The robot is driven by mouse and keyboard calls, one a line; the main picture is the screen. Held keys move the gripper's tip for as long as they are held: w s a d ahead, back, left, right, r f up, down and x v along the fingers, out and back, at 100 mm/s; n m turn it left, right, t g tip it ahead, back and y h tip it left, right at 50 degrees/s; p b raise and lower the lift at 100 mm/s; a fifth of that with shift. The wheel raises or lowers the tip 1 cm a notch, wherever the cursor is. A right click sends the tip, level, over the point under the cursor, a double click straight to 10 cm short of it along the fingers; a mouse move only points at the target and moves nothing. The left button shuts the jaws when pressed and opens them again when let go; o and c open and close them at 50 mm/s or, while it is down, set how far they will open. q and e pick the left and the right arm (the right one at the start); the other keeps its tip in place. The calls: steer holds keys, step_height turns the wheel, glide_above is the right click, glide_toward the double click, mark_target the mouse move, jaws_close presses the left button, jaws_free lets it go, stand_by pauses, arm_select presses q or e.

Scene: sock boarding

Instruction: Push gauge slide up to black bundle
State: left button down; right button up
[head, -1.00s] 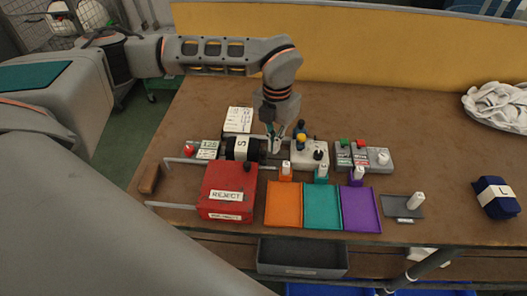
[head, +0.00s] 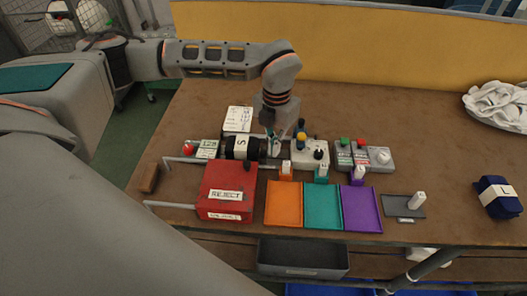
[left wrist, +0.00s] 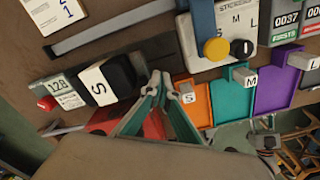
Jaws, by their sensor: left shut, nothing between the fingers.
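The black bundle (head: 230,147) with a white band marked S lies on the gauge at the left of the table. In the left wrist view the bundle (left wrist: 121,70) sits beside the small display (left wrist: 62,88). The gauge rail (left wrist: 155,50) runs behind it. A dark slide (head: 263,148) stands at the bundle's right side; whether they touch is unclear. My left gripper (head: 274,150) is shut and empty, pointing down just right of the slide. Its fingertips (left wrist: 163,85) show closed together right of the bundle. My right gripper is out of view.
A red REJECT box (head: 228,185) stands in front of the gauge. Orange (head: 284,205), teal (head: 322,207) and purple (head: 361,209) trays lie to its right. A grey selector box (head: 312,154) stands close right of my gripper. A navy bundle (head: 496,197) lies far right.

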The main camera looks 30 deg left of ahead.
mark_target(264, 151)
arm_select(q)
steer(key=shift+f+b, duration=0.3)
steer(key=shift+f, duration=0.65)
steer(key=shift+s+a, duration=0.2)
steer(key=shift+a, duration=0.35)
steer(key=shift+s+a, duration=0.1)
steer(key=shift+s+a+p, duration=0.3)
steer(key=shift+a+p, duration=0.15)
steer(key=shift+a, duration=0.2)
steer(key=shift+s+a, duration=0.1)
steer(key=shift+a, duration=0.1)
steer(key=shift+s+a, duration=0.1)
steer(key=shift+a, duration=0.15)
stand_by(1.0)
steer(key=shift+w+d+p, duration=0.25)
steer(key=shift+d+p, duration=0.05)
steer(key=shift+d, duration=0.15)
